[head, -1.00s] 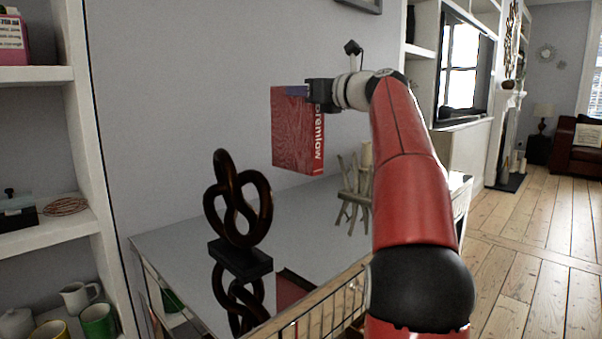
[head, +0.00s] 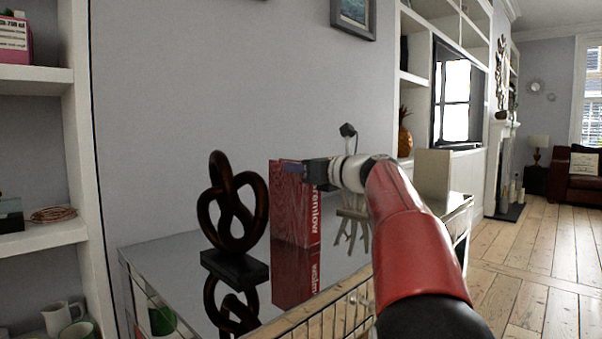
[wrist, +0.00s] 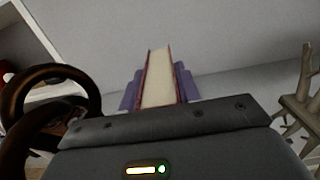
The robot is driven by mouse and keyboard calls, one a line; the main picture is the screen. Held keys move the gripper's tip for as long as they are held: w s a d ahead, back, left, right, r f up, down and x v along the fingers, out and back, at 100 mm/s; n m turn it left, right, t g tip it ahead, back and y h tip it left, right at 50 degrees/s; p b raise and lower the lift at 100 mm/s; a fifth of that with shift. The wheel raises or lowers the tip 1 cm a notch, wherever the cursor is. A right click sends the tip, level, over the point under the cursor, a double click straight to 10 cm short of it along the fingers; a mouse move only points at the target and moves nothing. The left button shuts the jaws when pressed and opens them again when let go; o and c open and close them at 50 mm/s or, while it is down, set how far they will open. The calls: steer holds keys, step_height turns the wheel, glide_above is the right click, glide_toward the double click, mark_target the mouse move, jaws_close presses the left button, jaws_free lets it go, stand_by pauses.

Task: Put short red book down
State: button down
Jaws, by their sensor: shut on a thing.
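The short red book (head: 297,215) stands upright on or just above the reflective table top (head: 190,265) in the head view. Its reflection lies directly below its bottom edge; I cannot tell whether it fully touches. My gripper (head: 300,168) is shut on the upper part of the book, coming from the right. In the wrist view, the book (wrist: 159,80) shows its pale page edges and red covers between my gripper's purple fingers (wrist: 159,92).
A dark knot sculpture (head: 234,215) on a black base stands left of the book. A branch-like candle holder (head: 352,222) stands to its right, behind my arm. White shelves (head: 75,130) stand at the left.

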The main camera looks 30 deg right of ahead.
steer(key=c, duration=1)
jaws_free()
steer(key=shift+r, duration=0.1)
steer(key=v, duration=1.2)
